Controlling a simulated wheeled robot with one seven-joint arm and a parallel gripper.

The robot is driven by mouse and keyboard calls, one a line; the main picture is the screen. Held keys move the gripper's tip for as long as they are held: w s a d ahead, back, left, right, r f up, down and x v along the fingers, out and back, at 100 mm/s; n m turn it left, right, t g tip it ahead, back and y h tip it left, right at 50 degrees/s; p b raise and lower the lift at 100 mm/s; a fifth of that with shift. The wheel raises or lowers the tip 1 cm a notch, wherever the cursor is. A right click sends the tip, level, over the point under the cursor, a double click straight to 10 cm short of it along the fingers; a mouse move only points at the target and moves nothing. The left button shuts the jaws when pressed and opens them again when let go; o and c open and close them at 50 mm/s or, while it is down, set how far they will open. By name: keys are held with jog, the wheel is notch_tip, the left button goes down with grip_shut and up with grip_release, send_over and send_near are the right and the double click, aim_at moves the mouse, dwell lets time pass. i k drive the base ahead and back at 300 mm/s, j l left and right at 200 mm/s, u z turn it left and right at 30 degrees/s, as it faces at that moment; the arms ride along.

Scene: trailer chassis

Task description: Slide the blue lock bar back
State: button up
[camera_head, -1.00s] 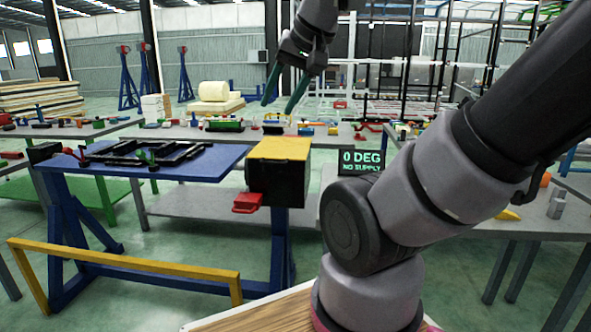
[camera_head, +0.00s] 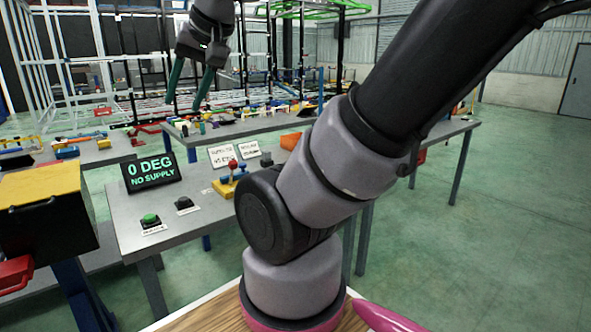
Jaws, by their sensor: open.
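My gripper (camera_head: 186,100) is raised in the upper left of the head view, its two teal fingers apart with nothing between them. On the grey table (camera_head: 185,232) sits a small yellow device (camera_head: 238,183) with a red knob and blue parts. It is partly hidden behind my arm. I cannot tell whether one of its blue parts is the lock bar. The gripper appears above and left of this device in the picture, well apart from it.
A display (camera_head: 153,172) reads "0 DEG NO SUPPLY". A green push button (camera_head: 151,221) and a black one (camera_head: 184,204) are at the table's front. A yellow-topped black box (camera_head: 45,208) with a red part stands at left. Open green floor (camera_head: 480,240) lies to the right.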

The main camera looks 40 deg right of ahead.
aim_at(225, 179)
jog(key=z, duration=0.75)
jog(key=i, duration=1.15)
